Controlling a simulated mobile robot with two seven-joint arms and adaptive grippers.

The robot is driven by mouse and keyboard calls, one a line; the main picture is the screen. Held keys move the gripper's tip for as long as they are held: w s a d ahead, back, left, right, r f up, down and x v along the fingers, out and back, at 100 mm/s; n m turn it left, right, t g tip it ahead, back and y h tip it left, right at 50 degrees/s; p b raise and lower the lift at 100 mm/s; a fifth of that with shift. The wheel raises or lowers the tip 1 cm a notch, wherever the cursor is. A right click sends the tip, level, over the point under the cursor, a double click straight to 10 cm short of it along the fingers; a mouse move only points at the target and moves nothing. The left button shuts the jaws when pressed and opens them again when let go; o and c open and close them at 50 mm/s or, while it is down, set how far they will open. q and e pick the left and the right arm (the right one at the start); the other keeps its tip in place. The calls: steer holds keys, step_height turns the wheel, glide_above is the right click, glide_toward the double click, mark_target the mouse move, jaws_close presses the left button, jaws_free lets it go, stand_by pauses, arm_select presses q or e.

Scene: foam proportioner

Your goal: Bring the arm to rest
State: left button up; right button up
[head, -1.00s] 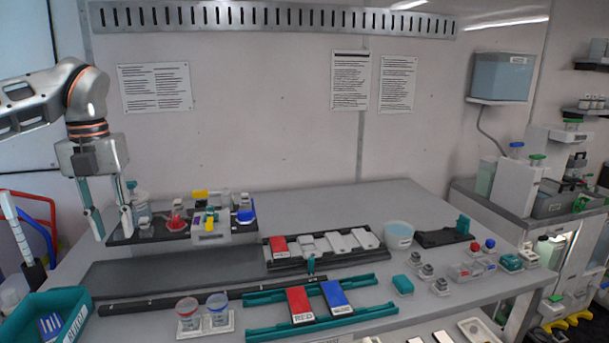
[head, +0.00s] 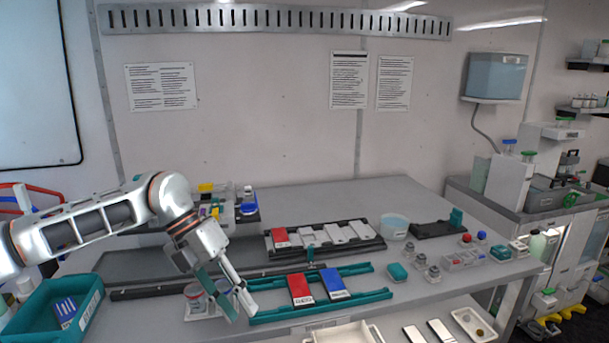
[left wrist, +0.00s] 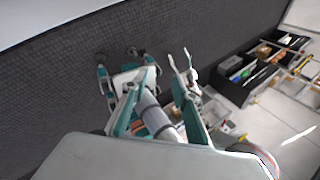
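My left arm comes in from the left and is bent, with the left gripper (head: 244,316) pointing down and to the right. Its two fingers are apart and nothing is held between them.
A teal bin (head: 45,318) stands at the left. Teal rails (head: 265,316) hold a red case (head: 300,290) and a blue case (head: 334,284) right of the gripper. A cream tray (head: 345,333) lies lower in front.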

arm_select(q)
steer(key=s+d+n+t+h, duration=0.15)
steer(key=s+d+h, duration=0.25)
steer(key=d+h, duration=0.45)
steer(key=s+d+n+h, duration=0.3)
steer(key=d+h, duration=0.2)
steer(key=d, duration=0.7)
steer(key=w+a+f+n+t+y, duration=0.35)
steer(key=a+f+n+t, duration=0.4)
steer(key=n, duration=0.35)
steer(key=w+a+f+n+t+y, duration=0.2)
steer(key=a+f+n+t+y, duration=0.4)
steer(key=n+t, duration=0.4)
steer(key=s+a+f+n+g+y, duration=0.3)
steer(key=s+a+f, duration=0.5)
steer(key=f, duration=0.4)
steer(key=s+a+f+n+g+y, duration=0.3)
steer(key=s+a+f+n+y, duration=0.2)
steer(key=s+a+f, duration=0.3)
step_height(320, 180, down, 5)
steer(key=s+n, duration=0.1)
steer(key=s, duration=0.1)
steer(key=shift+s, duration=0.4)
